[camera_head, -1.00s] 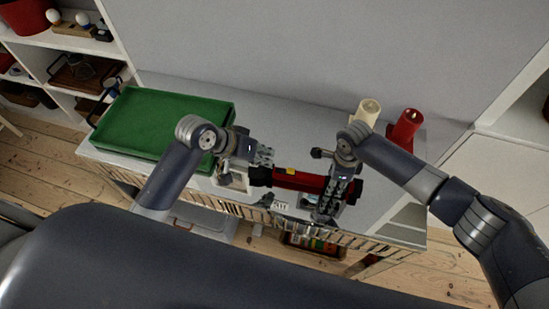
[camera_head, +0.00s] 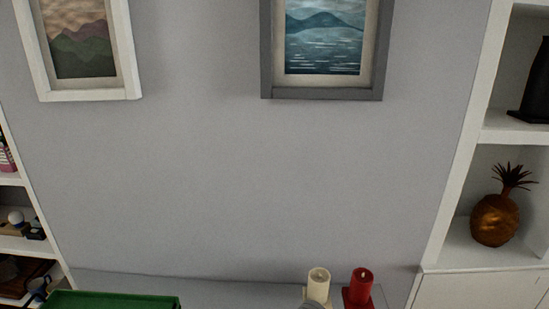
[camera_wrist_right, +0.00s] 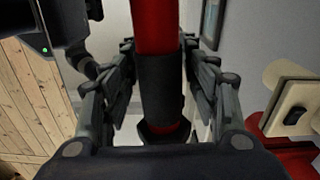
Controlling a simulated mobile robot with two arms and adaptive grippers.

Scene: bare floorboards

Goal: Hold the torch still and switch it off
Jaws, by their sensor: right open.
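The torch (camera_wrist_right: 157,30) shows only in the right wrist view. Its red barrel runs down from the top edge to a black section. My right gripper (camera_wrist_right: 160,55) is open, with one finger on each side of the torch around the black section; a gap shows beside the torch. The torch's switch cannot be made out. A dark part with a small green light (camera_wrist_right: 45,45) at the upper left seems to belong to my left gripper; its fingers are mostly cut off. The head view shows neither the torch nor the grippers.
In the head view, a cream candle (camera_head: 318,286) and a red candle (camera_head: 360,288) stand against the wall. A green tray (camera_head: 110,300) shows at the bottom left. Shelves flank both sides, with a pineapple ornament (camera_head: 495,220) at right. Two framed pictures hang above.

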